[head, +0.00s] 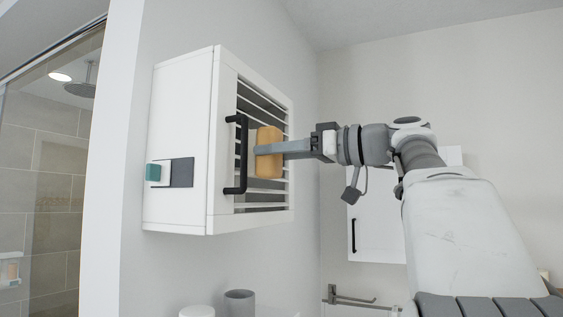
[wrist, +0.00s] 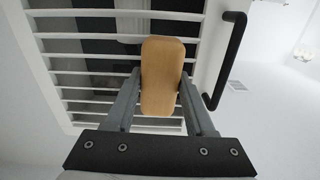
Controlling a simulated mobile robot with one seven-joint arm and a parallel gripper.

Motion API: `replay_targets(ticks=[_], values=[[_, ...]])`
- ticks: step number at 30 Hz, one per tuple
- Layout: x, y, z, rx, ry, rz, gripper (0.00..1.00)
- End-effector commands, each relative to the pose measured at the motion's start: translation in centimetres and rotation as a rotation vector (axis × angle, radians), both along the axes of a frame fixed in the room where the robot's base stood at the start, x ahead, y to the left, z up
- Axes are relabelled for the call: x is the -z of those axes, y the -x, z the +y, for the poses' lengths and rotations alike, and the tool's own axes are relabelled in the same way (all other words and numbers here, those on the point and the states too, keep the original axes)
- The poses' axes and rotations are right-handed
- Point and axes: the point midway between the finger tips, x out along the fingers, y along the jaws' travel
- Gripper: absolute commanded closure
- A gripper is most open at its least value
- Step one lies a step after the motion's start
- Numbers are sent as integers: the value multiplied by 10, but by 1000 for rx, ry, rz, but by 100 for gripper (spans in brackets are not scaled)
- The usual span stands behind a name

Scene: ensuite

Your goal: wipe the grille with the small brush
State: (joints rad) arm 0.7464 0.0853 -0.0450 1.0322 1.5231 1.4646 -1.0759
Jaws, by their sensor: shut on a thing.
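The grille (head: 262,103) is a set of white horizontal slats in the front of a white wall cabinet. In the wrist view its slats (wrist: 85,80) fill the left and middle. The small brush shows as a tan wooden block (head: 268,152), held upright in front of the slats. It also shows in the wrist view (wrist: 162,75) between my fingers. My gripper (head: 262,150) is shut on the brush. The brush's bristles are hidden, so I cannot tell whether they touch the slats.
A black handle (head: 240,155) stands out from the cabinet (head: 180,110) just left of the brush. A teal and white block (head: 158,173) sits on the cabinet's side. Below are a grey cup (head: 239,303) and a metal rail (head: 352,300). Another white cabinet (head: 378,235) hangs behind my arm.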

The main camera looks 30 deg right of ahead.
Motion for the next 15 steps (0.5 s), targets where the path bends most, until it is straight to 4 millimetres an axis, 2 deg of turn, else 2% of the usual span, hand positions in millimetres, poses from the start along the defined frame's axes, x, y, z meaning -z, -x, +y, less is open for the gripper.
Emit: replay_targets(ticks=[10,15], values=[[-22,0,1,-1,0,0,100],[-23,-1,0,0,-1,1,100]])
